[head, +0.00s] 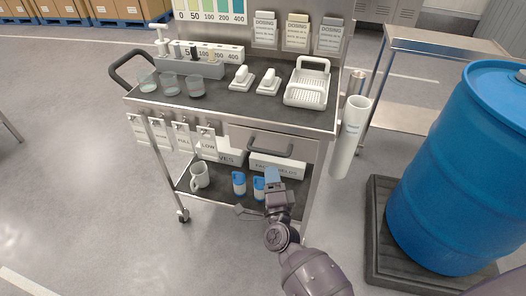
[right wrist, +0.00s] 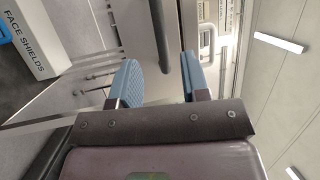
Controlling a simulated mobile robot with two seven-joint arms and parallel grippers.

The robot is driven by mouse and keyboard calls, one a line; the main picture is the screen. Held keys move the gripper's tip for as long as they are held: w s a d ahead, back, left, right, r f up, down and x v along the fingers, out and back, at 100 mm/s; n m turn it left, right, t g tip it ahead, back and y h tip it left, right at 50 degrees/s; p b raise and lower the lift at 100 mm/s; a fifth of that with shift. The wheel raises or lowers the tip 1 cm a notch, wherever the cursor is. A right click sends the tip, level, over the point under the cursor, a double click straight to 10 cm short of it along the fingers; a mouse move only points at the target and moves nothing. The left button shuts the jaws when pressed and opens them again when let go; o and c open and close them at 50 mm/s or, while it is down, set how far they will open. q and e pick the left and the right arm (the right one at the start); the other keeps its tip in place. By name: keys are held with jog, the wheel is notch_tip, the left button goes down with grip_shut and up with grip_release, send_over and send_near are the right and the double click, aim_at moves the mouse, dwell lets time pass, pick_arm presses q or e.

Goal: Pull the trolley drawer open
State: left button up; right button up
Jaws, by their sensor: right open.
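The trolley (head: 225,112) is a steel cart with a dark top. Its drawer (head: 309,148) is under the right half of the top and looks shut. A dark bar handle (head: 270,147) is on its front. My right gripper (head: 273,176) is open and empty, just below and in front of the handle in the head view. In the right wrist view, its blue fingers (right wrist: 160,72) are spread, and the dark handle (right wrist: 161,35) runs between and beyond their tips; I cannot tell any contact. My left gripper is not in view.
Glasses (head: 170,84), white dispensers and a white basket (head: 307,83) stand on the trolley top. Tags (head: 181,137) hang left of the drawer. The lower shelf holds a mug (head: 200,175), blue-white canisters (head: 239,183) and boxes. A blue barrel (head: 455,170) stands right; open floor lies left.

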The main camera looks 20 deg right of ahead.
aim_at(267, 152)
jog(key=x, duration=0.9)
jog(key=shift+b, duration=0.3)
grip_shut()
